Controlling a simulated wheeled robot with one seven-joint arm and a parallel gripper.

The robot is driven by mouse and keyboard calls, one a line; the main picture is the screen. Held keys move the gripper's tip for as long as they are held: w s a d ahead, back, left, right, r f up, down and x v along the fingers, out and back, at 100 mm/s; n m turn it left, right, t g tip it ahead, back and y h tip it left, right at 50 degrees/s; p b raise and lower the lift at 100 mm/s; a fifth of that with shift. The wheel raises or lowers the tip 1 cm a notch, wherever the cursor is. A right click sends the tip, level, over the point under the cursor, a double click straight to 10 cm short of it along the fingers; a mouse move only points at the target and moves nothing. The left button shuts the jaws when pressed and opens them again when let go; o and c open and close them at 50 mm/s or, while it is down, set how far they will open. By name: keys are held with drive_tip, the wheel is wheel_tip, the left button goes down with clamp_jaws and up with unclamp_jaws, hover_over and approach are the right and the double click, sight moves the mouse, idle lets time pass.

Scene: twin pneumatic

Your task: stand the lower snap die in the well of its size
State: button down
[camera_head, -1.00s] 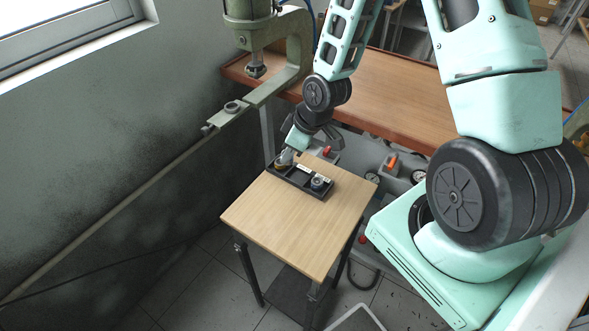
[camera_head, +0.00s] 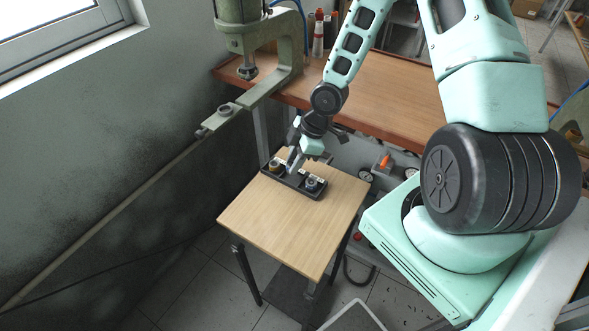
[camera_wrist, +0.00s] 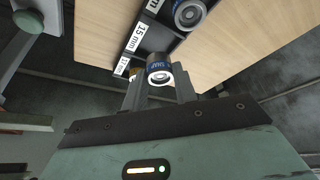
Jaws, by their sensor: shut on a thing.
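My gripper (camera_wrist: 160,80) is shut on a short dark cylindrical die (camera_wrist: 158,66) with a blue marking and a pale ring at its end. In the head view my gripper (camera_head: 292,166) points down over the middle of a long black tray (camera_head: 318,194); the held die is hard to make out there. The tray also shows in the wrist view (camera_wrist: 160,38), with white size labels, one reading 15 mm (camera_wrist: 136,37). A similar blue-marked die (camera_wrist: 188,12) stands at the tray's right end, also seen in the head view (camera_head: 312,184). I cannot tell whether the held die touches the tray.
A yellowish piece (camera_head: 274,166) sits at the tray's left end. The tray lies on a small wooden table (camera_head: 290,228), whose front is clear. A green press (camera_head: 290,62) and a brown bench (camera_head: 385,98) stand behind. A grey unit with gauges (camera_head: 368,175) is at the right.

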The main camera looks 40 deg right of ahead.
drive_tip(key=shift+f, duration=1.7)
drive_tip(key=shift+f, duration=0.1)
drive_tip(key=c, duration=1.4)
unclamp_jaws()
drive_tip(key=p+v, duration=0.2)
drive_tip(key=v, duration=0.9)
drive_tip(key=s+a+r+m+h, duration=0.1)
drive_tip(key=s+a+r, duration=0.5)
drive_tip(key=a, duration=0.1)
drive_tip(key=s+a+r+m+g+h, duration=0.1)
drive_tip(key=s+a+r+m, duration=0.1)
drive_tip(key=s+a+r, duration=0.4)
drive_tip(key=s+a+r+m+h, duration=0.1)
drive_tip(key=s+a+r+m, duration=0.1)
drive_tip(key=s+a+r, duration=0.5)
drive_tip(key=shift+a+r+g, duration=0.2)
drive_tip(key=shift+a+r, duration=0.1)
drive_tip(key=shift+a, duration=0.4)
drive_tip(key=shift+a+r+g, duration=0.2)
drive_tip(key=shift+a+r, duration=0.1)
drive_tip(key=shift+a, duration=0.4)
